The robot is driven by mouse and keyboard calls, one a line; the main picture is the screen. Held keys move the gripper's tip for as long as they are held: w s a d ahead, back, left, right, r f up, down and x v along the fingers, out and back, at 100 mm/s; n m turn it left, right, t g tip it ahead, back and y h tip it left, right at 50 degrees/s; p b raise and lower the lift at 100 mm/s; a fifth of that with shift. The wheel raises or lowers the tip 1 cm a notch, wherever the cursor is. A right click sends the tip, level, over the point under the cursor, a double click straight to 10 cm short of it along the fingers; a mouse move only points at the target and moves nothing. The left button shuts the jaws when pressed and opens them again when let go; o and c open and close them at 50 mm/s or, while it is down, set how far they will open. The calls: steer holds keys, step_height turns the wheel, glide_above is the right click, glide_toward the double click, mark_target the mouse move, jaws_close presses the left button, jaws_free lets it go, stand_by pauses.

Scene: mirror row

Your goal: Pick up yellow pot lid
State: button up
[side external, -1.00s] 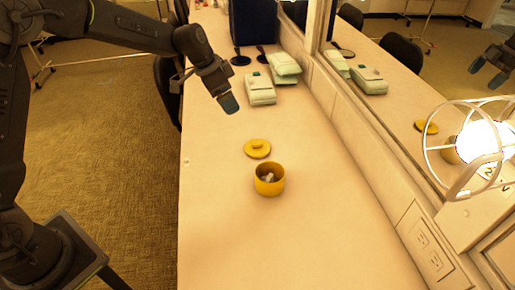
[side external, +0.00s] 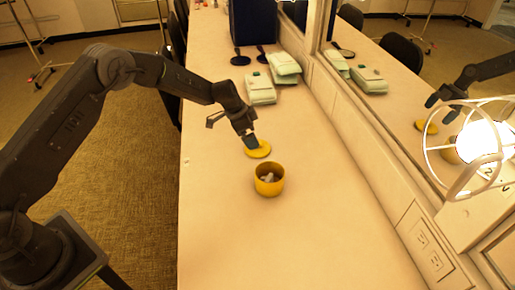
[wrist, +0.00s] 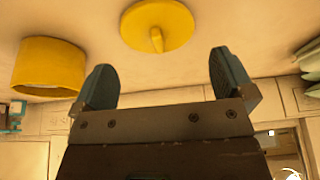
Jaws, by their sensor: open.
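The yellow pot lid (side external: 261,151) lies flat on the counter, just behind the pot in the side view. In the wrist view the lid (wrist: 158,24) shows its knob, ahead of the fingertips and between their lines. My gripper (side external: 250,142) is low over the lid in the side view and hides part of it, including the knob. In the wrist view my gripper (wrist: 162,72) is open with nothing between its fingers. The yellow pot (side external: 269,186) stands upright and open with white pieces inside. The pot (wrist: 48,66) is also left of the fingers in the wrist view.
The counter (side external: 225,235) is clear in front of and left of the pot. Pale green packs (side external: 262,88) lie farther back, near a dark blue box (side external: 253,22). A mirror runs along the right, with a caged lit lamp (side external: 484,142) and an outlet plate (side external: 425,245).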

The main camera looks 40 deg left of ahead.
steer(key=shift+x, duration=2.65)
steer(key=shift+d, duration=0.15)
steer(key=shift+c, duration=0.5)
steer(key=c, duration=0.5)
